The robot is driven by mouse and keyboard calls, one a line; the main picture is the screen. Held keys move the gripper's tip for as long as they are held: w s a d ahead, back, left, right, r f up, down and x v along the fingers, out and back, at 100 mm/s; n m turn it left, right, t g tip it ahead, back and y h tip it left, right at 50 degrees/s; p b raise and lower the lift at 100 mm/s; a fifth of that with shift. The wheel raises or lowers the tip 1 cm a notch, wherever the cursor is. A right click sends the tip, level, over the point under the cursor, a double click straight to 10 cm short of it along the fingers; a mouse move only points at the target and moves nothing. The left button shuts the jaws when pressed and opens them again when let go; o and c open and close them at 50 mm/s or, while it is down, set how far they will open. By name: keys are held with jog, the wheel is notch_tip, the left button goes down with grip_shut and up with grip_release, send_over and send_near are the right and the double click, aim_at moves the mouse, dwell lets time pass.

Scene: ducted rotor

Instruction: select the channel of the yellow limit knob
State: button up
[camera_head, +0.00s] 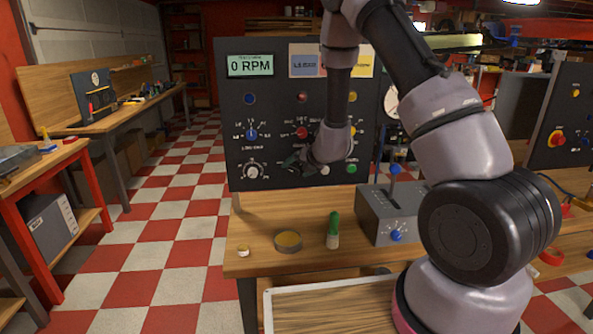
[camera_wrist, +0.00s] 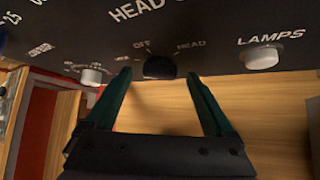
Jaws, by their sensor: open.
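My gripper (camera_wrist: 159,76) is open, with its two dark green fingers on either side of a black knob (camera_wrist: 160,67) in the wrist view. The knob's marks read OFF and HEAD. In the head view my gripper (camera_head: 291,160) is at the lower middle of the dark control panel (camera_head: 229,109).
A silver knob (camera_wrist: 95,74) is left of the fingers, and a white LAMPS button (camera_wrist: 264,57) is to their right. The panel's display (camera_head: 250,65) reads 0 RPM. A green-capped item (camera_head: 333,230), a round tin (camera_head: 288,242) and a grey lever box (camera_head: 382,214) stand on the bench below.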

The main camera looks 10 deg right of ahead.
jog(key=v, duration=1)
jog(key=s+a+r+n+g+y, duration=0.1)
jog(key=s+a+r+n+y, duration=0.2)
jog(key=s+r+n, duration=0.45)
jog(key=s+a+r+n+g+y, duration=0.2)
jog(key=s+r+n, duration=0.2)
jog(key=r+n, duration=0.65)
jog(key=s+d+r+n+h, duration=0.3)
jog(key=s+d+n, duration=0.3)
jog(key=s+n, duration=0.2)
jog(key=s+d+r+n+h, duration=0.4)
jog(key=s+d+r+n, duration=0.1)
jog(key=s+d+n, duration=0.2)
jog(key=shift+s+r+n+t+h, duration=0.3)
jog(key=shift+s+r+n+t, duration=0.1)
jog(key=shift+s+n, duration=0.25)
jog(key=shift+d, duration=0.1)
